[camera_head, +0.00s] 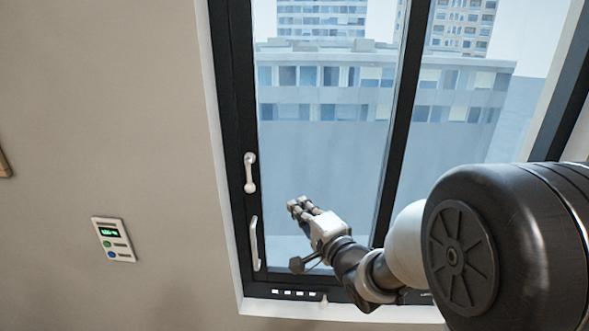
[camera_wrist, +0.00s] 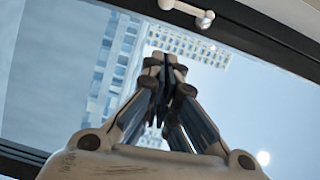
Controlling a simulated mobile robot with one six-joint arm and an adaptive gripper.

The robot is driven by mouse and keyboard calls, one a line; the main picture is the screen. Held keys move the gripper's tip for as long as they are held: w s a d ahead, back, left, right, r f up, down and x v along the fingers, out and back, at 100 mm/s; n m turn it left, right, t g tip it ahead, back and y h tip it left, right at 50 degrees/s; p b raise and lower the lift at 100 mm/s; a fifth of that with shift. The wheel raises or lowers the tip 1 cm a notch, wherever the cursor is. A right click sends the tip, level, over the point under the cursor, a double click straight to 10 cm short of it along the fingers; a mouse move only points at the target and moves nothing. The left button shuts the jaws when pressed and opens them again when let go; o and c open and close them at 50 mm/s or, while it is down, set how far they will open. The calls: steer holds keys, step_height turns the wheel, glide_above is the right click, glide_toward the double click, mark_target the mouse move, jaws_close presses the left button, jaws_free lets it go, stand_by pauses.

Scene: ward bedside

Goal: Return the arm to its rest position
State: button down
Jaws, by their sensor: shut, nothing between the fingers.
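My gripper (camera_head: 298,206) is in front of the window in the head view, at the end of my arm, which reaches in from the lower right. It points up and to the left, toward the side of the frame with the handles. In the wrist view my gripper (camera_wrist: 166,62) has its fingers together at the tips, with nothing between them. The glass and the buildings outside show behind it. Whether it touches the window cannot be told.
The window frame (camera_head: 238,120) is dark, with a white upper handle (camera_head: 250,172) and a lower handle (camera_head: 255,243) left of my gripper. A wall panel (camera_head: 113,239) with a green display is on the beige wall. No loose objects show near the arm.

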steer(key=s+d+f+n+g+h+b, duration=0.2)
steer(key=s+d+h+b, duration=0.15)
steer(key=s+d, duration=0.25)
steer(key=s+d+f+n+g+h+b, duration=0.25)
steer(key=s+d+h, duration=0.2)
steer(key=d, duration=0.25)
steer(key=s+d+f+n+g+b, duration=0.1)
steer(key=s+f+n+g+b, duration=0.1)
steer(key=s, duration=1)
steer(key=s+d+f+n+g+b, duration=0.1)
steer(key=s+f+n+g, duration=0.3)
steer(key=s, duration=0.9)
step_height(320, 180, down, 3)
steer(key=shift+f+n+b, duration=0.1)
steer(key=shift+n+b, duration=0.35)
steer(key=shift+b, duration=0.3)
steer(key=shift+s+d, duration=0.1)
